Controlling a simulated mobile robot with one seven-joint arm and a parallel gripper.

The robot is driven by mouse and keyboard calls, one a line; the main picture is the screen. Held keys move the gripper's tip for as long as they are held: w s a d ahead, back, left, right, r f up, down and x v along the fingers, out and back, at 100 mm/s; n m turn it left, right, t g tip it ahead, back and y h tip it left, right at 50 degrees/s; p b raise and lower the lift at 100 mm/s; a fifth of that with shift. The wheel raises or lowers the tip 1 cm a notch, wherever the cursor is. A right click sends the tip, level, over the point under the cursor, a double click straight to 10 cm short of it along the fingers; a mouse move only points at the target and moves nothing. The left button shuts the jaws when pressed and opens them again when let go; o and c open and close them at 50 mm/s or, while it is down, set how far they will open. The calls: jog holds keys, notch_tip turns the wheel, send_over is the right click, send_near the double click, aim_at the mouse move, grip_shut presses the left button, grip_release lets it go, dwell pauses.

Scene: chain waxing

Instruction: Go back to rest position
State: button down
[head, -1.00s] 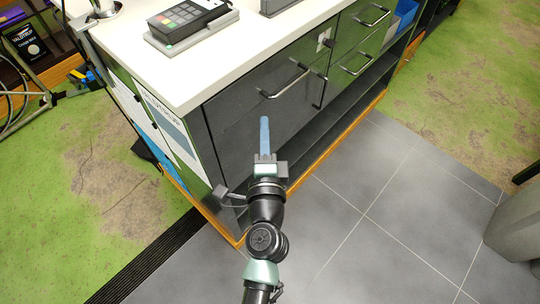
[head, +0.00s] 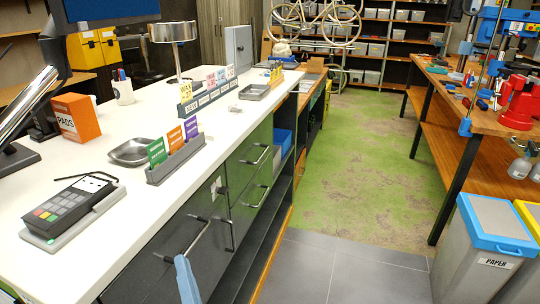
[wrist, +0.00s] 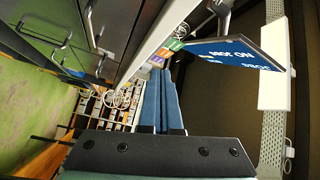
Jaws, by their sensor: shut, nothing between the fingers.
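My gripper (head: 183,262) shows at the bottom of the head view, just left of the middle. Only its blue fingers are visible there; the rest of the arm is out of frame. It stands in front of the dark drawer fronts of the counter (head: 85,262), near a drawer handle, and I cannot tell whether it touches them. In the wrist view the two blue fingers (wrist: 162,78) lie side by side, shut and empty.
A card terminal (head: 70,208), a metal dish (head: 133,151) and an orange box (head: 76,117) stand on the counter. A workbench (head: 480,115) and a blue-lidded bin (head: 490,240) are at the right. The floor between (head: 350,170) is clear.

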jog(key=d+r+n+t+h+p, duration=0.1)
jog(key=d+r+n+t, duration=0.2)
jog(key=r, duration=1.1)
jog(key=d+r+n+t+p, duration=0.25)
jog(key=r+n, duration=0.25)
jog(key=r, duration=0.9)
jog(key=s+d+r+t+h, duration=0.2)
jog(key=s+d+r+h, duration=0.1)
jog(key=r, duration=0.6)
jog(key=s+d+r+t+h+p, duration=0.1)
jog(key=s+d+r+h, duration=0.3)
jog(key=r, duration=0.4)
jog(key=shift+s+d+r+n+t+h, duration=0.3)
jog(key=shift+s+d+r+t, duration=0.05)
jog(key=shift+d+t, duration=0.4)
